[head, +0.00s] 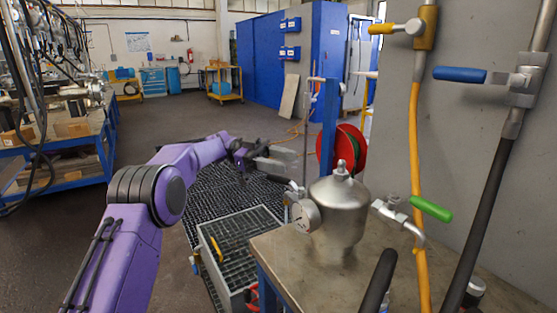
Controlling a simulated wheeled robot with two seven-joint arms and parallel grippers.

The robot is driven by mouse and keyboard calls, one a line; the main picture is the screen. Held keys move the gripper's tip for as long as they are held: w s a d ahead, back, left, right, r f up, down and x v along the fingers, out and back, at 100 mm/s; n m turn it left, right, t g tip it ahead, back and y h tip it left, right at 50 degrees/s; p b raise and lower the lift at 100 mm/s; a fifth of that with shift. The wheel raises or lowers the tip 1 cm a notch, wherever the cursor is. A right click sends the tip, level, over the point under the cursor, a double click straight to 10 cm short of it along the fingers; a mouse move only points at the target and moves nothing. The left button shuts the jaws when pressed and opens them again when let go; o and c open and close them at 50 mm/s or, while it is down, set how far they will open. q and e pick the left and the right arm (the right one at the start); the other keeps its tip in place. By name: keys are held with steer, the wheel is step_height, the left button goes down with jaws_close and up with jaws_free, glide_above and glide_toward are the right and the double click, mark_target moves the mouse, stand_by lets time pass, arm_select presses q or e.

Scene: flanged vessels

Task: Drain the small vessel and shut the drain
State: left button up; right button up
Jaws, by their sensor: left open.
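The small vessel (338,215) is a shiny metal pot with a domed top and a knob. It stands upright on a worn bench top. A round dial gauge (305,216) sits on its left side. A valve with a green lever (432,209) and a bent metal spout (413,232) comes out of its right side. A fitting with a black lever (279,182) is at its upper left, beyond the gauge. My left gripper (281,160) is open, above and behind the black lever, apart from the vessel. Contact with the lever cannot be told. My right gripper is out of view.
A yellow-lever valve (397,28) with a yellow hose and a blue-lever valve (462,75) with a dark hose hang at the right wall. A grated metal box (240,241) stands left of the bench (290,264). A red hose reel (347,147) is behind the vessel.

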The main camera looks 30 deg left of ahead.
arm_select(q)
steer(key=s+d+r+b, duration=0.1)
steer(key=s+d+r, duration=0.4)
steer(key=s, duration=0.4)
steer(key=shift+s+r, duration=0.25)
steer(key=shift+r, duration=0.3)
